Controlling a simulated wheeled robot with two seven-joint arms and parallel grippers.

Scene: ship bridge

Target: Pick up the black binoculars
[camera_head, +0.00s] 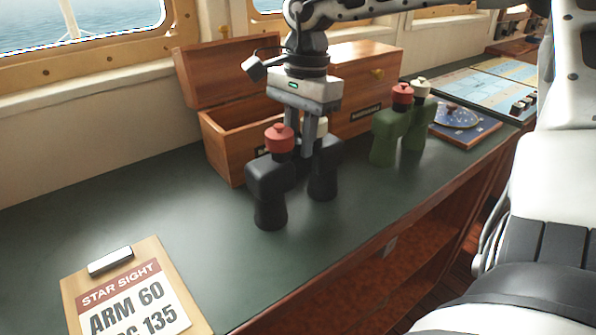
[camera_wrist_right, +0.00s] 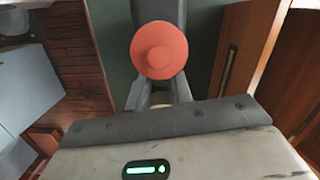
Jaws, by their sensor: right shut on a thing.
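The black binoculars (camera_head: 270,195) stand upright on the dark green counter, with one red cap and one pale cap on top. My right gripper (camera_head: 308,140) comes down from above and is shut on the binoculars between the two caps. The lower ends of the binoculars appear to be at the counter surface; I cannot tell if they are lifted. In the right wrist view the red cap (camera_wrist_right: 159,50) is close in front of the gripper fingers, and the binoculars' body is mostly hidden beneath it. My left gripper is not in view.
An open wooden box (camera_head: 225,140) stands right behind the binoculars, beside a closed wooden box (camera_head: 365,70). Green binoculars (camera_head: 385,140) with red and pale caps stand to the right, near a blue plaque (camera_head: 480,128). A clipboard (camera_head: 130,300) lies front left. The counter's left part is clear.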

